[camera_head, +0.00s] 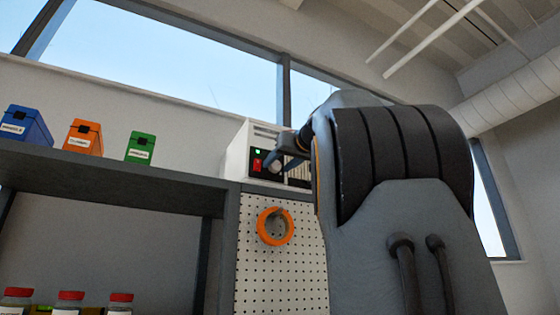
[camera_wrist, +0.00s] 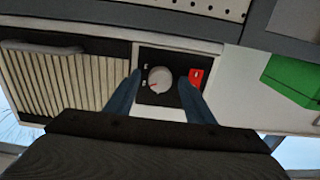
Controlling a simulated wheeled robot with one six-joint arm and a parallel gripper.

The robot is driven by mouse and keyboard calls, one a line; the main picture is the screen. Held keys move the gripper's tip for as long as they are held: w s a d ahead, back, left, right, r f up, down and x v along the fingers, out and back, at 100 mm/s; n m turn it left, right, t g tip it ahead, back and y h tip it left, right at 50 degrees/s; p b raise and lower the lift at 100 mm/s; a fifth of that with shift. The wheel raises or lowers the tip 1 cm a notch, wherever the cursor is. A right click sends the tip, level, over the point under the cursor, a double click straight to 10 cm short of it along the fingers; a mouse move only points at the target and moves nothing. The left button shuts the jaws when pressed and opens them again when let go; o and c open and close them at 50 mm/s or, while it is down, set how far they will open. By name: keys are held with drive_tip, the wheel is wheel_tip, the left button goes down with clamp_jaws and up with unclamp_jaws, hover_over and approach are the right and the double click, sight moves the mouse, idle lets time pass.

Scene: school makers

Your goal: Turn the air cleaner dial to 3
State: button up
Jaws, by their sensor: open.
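The air cleaner (camera_head: 236,158) is a white box on the shelf, with a black control panel on its front. In the head view my arm hides much of the air cleaner's right side.
A grille with a handle (camera_wrist: 45,47) is beside the panel. Blue (camera_head: 27,126), orange (camera_head: 83,137) and green (camera_head: 140,147) boxes stand on the shelf (camera_head: 110,178) to the left. An orange ring (camera_head: 262,228) hangs on the pegboard (camera_head: 280,275) below. Red-lidded jars (camera_head: 70,303) stand lower left.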

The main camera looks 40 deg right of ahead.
drive_tip(key=shift+w, duration=0.1)
drive_tip(key=c, duration=1.1)
drive_tip(key=shift+o, duration=0.2)
drive_tip(key=shift+m, duration=0.4)
drive_tip(key=m+p, duration=0.1)
drive_tip(key=m, duration=0.3)
drive_tip(key=shift+m, duration=0.3)
drive_tip(key=m+p, duration=0.1)
drive_tip(key=m, duration=0.5)
drive_tip(key=shift+a+r+p, duration=0.1)
drive_tip(key=shift+p, duration=0.3)
drive_tip(key=shift+m, duration=0.3)
drive_tip(key=o, duration=1.1)
drive_tip(key=shift+c, duration=0.2)
